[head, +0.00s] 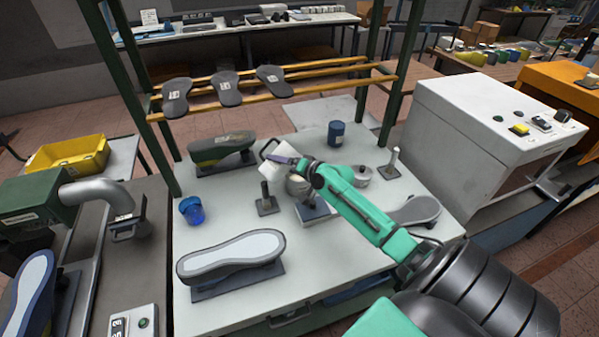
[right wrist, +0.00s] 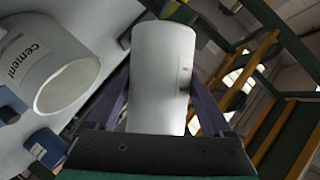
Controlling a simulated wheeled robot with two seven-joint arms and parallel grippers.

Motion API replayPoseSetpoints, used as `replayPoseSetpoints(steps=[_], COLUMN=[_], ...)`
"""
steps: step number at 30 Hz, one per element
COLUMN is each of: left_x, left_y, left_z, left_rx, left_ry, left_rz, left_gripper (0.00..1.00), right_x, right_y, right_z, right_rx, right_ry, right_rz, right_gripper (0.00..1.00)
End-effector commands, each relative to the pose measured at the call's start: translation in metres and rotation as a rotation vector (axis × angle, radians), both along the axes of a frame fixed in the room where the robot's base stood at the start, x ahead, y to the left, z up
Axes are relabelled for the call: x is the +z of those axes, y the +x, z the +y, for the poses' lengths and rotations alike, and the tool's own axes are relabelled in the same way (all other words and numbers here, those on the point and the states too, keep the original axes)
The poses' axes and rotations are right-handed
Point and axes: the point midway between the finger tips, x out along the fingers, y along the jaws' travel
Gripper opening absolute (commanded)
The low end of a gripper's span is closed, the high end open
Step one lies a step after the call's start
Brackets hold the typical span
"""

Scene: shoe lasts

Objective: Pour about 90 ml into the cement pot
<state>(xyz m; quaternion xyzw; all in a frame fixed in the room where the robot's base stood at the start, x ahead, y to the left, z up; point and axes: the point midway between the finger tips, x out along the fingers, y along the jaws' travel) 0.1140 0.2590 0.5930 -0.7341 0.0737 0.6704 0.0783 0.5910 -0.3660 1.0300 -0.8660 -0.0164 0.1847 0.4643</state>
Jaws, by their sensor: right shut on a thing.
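My right gripper (head: 286,161) is shut on a white cylindrical vessel (head: 268,181) above the middle of the bench. The vessel is tilted and partly hidden by the gripper. In the right wrist view the vessel (right wrist: 162,75) stands between the two dark fingers. The cement pot (right wrist: 58,70), white with a "cement" label and an open mouth, is close beside it there. I cannot see liquid or a stream. My left gripper is not in view.
Shoe forms lie on the bench (head: 215,312): a pale-soled one (head: 232,257), a dark green one (head: 220,147) and a grey one (head: 414,211).

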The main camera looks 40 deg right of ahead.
Motion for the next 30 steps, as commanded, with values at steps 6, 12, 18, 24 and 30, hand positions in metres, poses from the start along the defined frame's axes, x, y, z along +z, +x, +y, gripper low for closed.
replayPoseSetpoints(steps=[6, 12, 18, 24, 30], left_x=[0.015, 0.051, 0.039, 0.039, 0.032], left_y=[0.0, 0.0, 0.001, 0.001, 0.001], left_z=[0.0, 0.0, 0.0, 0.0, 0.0], left_rx=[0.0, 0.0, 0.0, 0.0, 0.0], left_ry=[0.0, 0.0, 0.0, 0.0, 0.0], left_rz=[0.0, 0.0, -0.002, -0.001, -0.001], left_gripper=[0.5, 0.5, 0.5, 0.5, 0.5], right_x=[0.007, 0.019, 0.019, 0.022, 0.027], right_y=[0.0, 0.001, 0.001, 0.003, 0.003], right_z=[-0.001, 0.0, 0.008, 0.02, 0.029], right_rx=[-0.002, -0.002, -0.003, -0.006, -0.007], right_ry=[-0.053, -0.23, -0.406, -0.619, -0.839], right_rz=[0.004, 0.015, 0.025, 0.041, 0.061], right_gripper=[0.15, 0.15, 0.15, 0.15, 0.15])
